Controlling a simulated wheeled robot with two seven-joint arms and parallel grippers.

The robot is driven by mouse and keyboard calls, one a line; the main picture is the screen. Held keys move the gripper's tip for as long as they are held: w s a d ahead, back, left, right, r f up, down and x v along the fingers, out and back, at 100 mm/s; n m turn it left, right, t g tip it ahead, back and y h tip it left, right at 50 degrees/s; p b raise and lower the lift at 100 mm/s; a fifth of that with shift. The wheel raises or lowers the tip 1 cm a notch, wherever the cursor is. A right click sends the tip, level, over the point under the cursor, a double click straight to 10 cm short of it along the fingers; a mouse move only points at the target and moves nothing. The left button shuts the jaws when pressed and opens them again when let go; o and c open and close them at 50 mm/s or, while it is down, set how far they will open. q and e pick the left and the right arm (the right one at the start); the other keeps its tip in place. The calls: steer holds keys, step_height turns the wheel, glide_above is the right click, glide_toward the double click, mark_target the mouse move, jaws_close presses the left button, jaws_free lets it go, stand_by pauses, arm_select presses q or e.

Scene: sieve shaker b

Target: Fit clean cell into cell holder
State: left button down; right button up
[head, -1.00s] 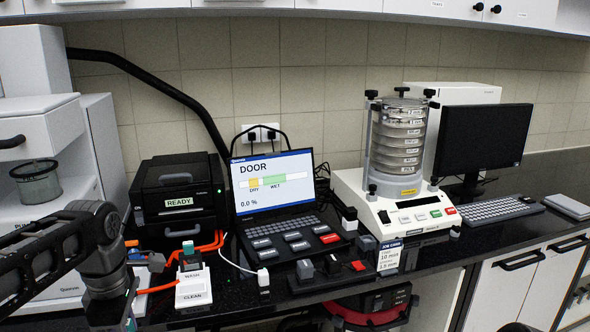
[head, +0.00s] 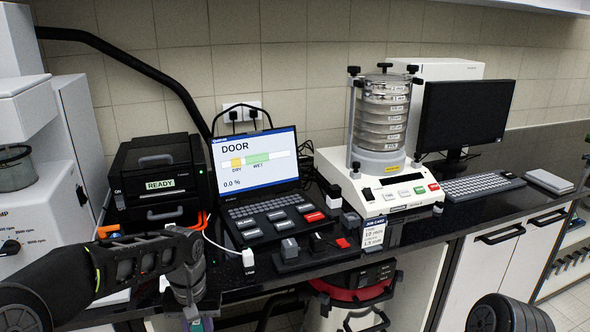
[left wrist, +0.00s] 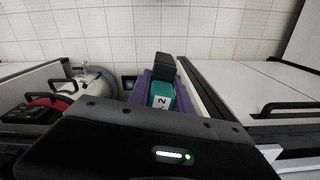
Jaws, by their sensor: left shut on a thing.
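My left gripper (head: 197,322) is low at the bottom edge of the head view, in front of the bench, and mostly cut off. In the left wrist view its purple pads are shut on a teal cell (left wrist: 161,96) marked "2". I cannot clearly identify the cell holder. A dark block with small grey parts (head: 289,247) sits at the bench's front edge before the laptop. The white wash/clean stand is hidden behind my left arm or out of view. My right gripper is not in view.
A laptop (head: 255,165) reads "DOOR" and 0.0 %. A black box labelled "READY" (head: 160,184) is left of it, and a sieve shaker (head: 381,190) right of it. A red-ringed machine (head: 353,291) stands below the bench. Cabinet fronts (head: 500,262) are at right.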

arm_select(q)
steer(key=shift+w+d+f+m, duration=0.2)
steer(key=shift+d+f+m, duration=0.2)
steer(key=shift+m, duration=0.2)
steer(key=s+f, duration=0.4)
steer(key=f, duration=1.1)
